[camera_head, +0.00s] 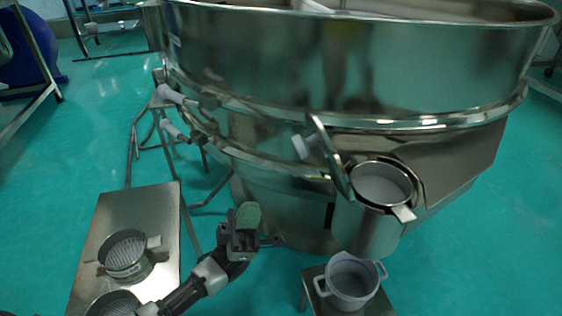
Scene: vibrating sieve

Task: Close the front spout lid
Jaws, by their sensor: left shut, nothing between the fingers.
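The front spout lid (331,158) is a round metal disc standing open, seen nearly edge-on. It is tilted up at the left side of the spout, with a pale knob (301,146) on its left. The round spout mouth (381,184) is uncovered and shows a pale inside. A light latch tab (403,214) sticks out at the front of its rim. My left gripper (247,216) is shut and empty, below and left of the lid, clear of it. Its fingertip shows green. My right gripper is not in view.
The big steel sieve drum (340,65) fills the top and middle. A white two-handled pot (350,278) stands on a small stand under the spout. A metal table (157,205) at lower left holds round sieves. Green floor is open at left.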

